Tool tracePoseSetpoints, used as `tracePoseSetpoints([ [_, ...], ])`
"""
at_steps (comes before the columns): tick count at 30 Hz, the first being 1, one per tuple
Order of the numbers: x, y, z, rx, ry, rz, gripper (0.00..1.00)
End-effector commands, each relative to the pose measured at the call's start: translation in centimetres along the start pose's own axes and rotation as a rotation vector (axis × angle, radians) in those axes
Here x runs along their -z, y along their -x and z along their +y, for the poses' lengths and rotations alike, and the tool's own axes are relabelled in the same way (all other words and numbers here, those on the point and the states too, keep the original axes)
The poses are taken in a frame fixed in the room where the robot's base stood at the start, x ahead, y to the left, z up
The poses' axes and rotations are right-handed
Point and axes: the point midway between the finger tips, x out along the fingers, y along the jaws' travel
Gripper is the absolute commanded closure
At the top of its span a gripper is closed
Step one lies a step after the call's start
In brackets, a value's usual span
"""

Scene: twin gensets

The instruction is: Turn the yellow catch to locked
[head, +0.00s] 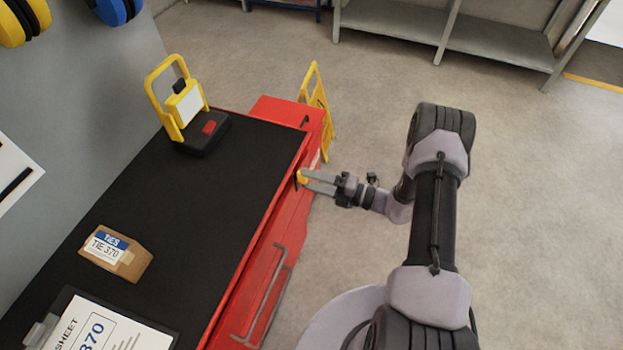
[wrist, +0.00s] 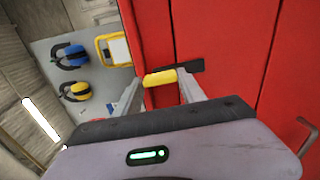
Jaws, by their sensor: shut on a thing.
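The yellow catch (head: 302,178) is on the red cabinet (head: 262,262), at its side near the black top's right edge. My gripper (head: 306,179) reaches it from the right and is shut on it. In the wrist view the yellow catch (wrist: 161,78) lies between the two fingertips (wrist: 160,86), in front of a dark plate (wrist: 190,66) on the red face. The fingers hide part of the catch. I cannot read any locked or unlocked mark.
On the black top (head: 200,220) are a yellow-framed work lamp (head: 188,108), a box of ties (head: 116,254) and a clipboard (head: 105,325). A yellow floor sign (head: 318,105) stands behind the cabinet. A grey handle (head: 268,298) juts from its front. The floor at right is clear.

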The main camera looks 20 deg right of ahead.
Motion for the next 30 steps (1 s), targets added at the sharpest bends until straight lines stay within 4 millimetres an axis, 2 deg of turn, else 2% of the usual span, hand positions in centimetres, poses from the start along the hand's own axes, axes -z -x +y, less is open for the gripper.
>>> tracePoseSetpoints([
  [9, 0.07, 0.02, -0.07, 0.001, -0.075, 0.001, 1.0],
  [22, 0.09, 0.01, -0.07, 0.001, -0.084, 0.001, 1.0],
  [23, 0.09, 0.01, -0.07, 0.001, -0.084, 0.001, 0.51],
  [26, 0.07, 0.01, -0.06, 0.001, -0.084, 0.001, 0.31],
  [30, 0.04, 0.01, -0.04, 0.0, -0.082, 0.001, 0.31],
])
